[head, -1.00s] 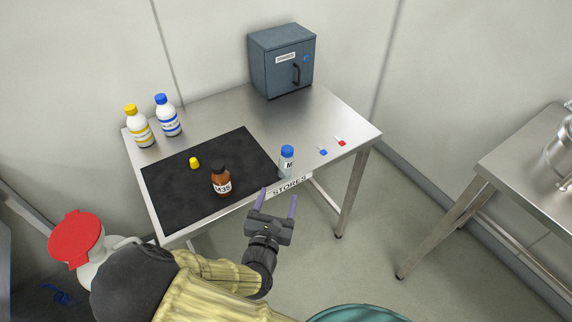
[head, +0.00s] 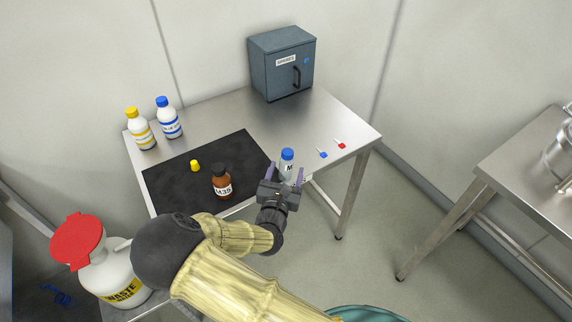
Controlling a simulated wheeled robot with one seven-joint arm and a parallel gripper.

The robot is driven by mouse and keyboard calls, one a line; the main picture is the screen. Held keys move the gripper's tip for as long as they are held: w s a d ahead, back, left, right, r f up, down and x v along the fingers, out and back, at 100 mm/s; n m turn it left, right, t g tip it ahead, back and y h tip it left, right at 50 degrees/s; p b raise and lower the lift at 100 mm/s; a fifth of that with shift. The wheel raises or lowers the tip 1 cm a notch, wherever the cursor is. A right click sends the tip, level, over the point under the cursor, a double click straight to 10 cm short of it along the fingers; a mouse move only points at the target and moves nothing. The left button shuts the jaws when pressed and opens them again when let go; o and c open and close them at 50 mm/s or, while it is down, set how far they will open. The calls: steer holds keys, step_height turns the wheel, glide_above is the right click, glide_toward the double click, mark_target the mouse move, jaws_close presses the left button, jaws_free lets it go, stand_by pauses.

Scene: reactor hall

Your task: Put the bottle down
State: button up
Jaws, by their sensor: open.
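A small clear or pale bottle with a blue cap (head: 287,155) and a label starting with M stands upright near the table's front edge. My gripper (head: 285,170) is open, with one purple finger at each side of this bottle's lower part as seen from the head. Whether the fingers touch it I cannot tell. The gripper body hides the bottle's base. A brown bottle with a black cap (head: 222,184), labelled M35, stands upright on the black mat (head: 180,208), left of my gripper.
A yellow cap (head: 195,165) lies on the mat. Yellow-capped (head: 140,130) and blue-capped (head: 169,119) white bottles stand back left. A grey cabinet (head: 283,68) stands at the back. Blue (head: 323,154) and red (head: 341,145) small items lie right. A waste container (head: 112,270) stands lower left.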

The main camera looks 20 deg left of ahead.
mark_target(288, 155)
steer(key=shift+w, duration=0.9)
steer(key=shift+w+a, duration=0.1)
steer(key=w, duration=0.2)
steer(key=w+a, duration=0.1)
steer(key=w, duration=0.2)
steer(key=shift+f, duration=0.1)
steer(key=shift+c, duration=0.4)
steer(key=c, duration=1)
steer(key=shift+c, duration=0.2)
step_height(288, 155, up, 10)
steer(key=shift+r+p, duration=0.1)
steer(key=shift+p, duration=0.25)
